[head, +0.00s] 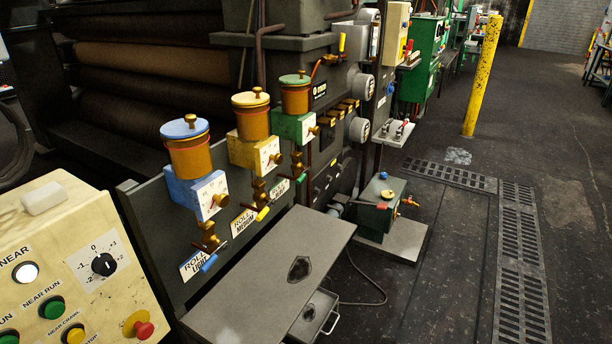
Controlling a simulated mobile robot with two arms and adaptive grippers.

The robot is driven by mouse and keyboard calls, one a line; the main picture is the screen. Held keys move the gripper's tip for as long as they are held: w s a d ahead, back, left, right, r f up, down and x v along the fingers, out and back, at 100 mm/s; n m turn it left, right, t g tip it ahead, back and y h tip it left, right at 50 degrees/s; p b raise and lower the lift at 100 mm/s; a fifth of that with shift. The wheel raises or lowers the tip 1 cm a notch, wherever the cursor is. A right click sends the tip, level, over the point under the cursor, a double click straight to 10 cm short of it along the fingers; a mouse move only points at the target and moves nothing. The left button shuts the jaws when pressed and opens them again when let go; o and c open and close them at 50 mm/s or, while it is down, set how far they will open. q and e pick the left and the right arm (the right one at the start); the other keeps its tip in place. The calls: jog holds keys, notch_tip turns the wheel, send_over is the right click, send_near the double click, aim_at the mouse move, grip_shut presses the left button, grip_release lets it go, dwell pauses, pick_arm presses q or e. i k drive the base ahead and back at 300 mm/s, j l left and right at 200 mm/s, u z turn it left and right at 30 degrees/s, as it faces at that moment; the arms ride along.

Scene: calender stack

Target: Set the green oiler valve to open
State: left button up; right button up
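The green oiler (293,127) is the farthest of three in a row on a dark panel. It has an amber jar (296,99) with a green lid on top and a brass knob on its right side. Its brass valve (297,160) hangs below the green block, with a small green-tipped lever (301,178) near a white label. The lever is too small to tell its setting surely. The yellow oiler (255,152) and the blue oiler (197,193) stand nearer, each with a similar valve and coloured lever. Neither of my grippers is in view.
A cream control box (70,235) with buttons stands at the near left. A grey shelf (250,290) juts out below the oilers. A small dark unit (380,210) stands on the floor beyond it. A yellow post (483,75) stands at right; the floor around it is mostly clear.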

aim_at(303, 175)
jog(key=i+l, duration=0.1)
jog(key=l, duration=0.25)
jog(key=i+l+z, duration=0.1)
jog(key=l, duration=0.25)
jog(key=i+l, duration=0.15)
jog(key=l, duration=0.2)
jog(key=i+l+z, duration=0.1)
jog(key=l, duration=0.25)
jog(key=i+l, duration=0.15)
jog(key=l, duration=0.15)
